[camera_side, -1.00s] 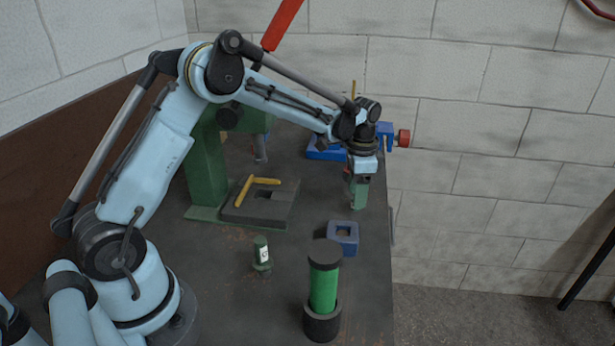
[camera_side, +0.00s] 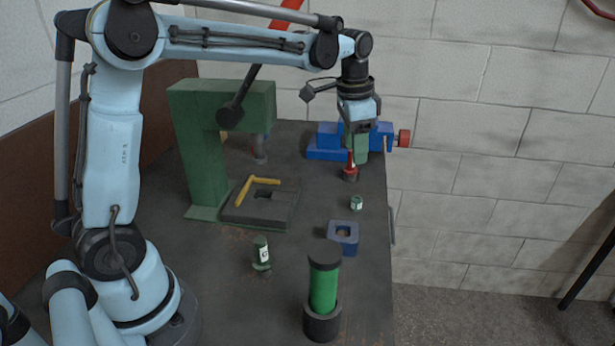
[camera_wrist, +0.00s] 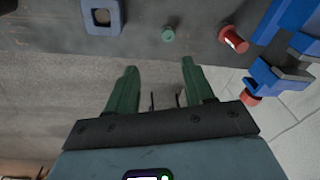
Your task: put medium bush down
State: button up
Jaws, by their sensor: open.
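A short green bush with a pale label (camera_side: 356,203) stands on the bench behind the blue block. It also shows in the wrist view (camera_wrist: 168,34), beyond my fingertips. A taller green bush with a white label (camera_side: 261,253) stands further left and nearer the camera. The frames do not say which is the medium one. My gripper (camera_side: 360,158) is raised above the bench near its right edge. Its green fingers (camera_wrist: 158,66) are spread, with nothing between them.
A red part with a dark base (camera_side: 350,172) stands close to my gripper in the picture. A blue block with a square hole (camera_side: 343,232), a green cylinder in a black holder (camera_side: 323,285), a green press (camera_side: 195,150) and a blue vise (camera_side: 326,143) stand around. The bench's middle is clear.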

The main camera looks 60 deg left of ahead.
jog(key=s+d+f+n+t, duration=0.1)
jog(key=s+d+n+t, duration=0.1)
jog(key=s, duration=0.6)
jog(key=s+d+f+n+t, duration=0.1)
jog(key=s+n+t, duration=0.2)
jog(key=s, duration=0.5)
jog(key=shift+s+d+f+t, duration=0.25)
jog(key=shift+d+t, duration=0.1)
jog(key=shift+t, duration=0.05)
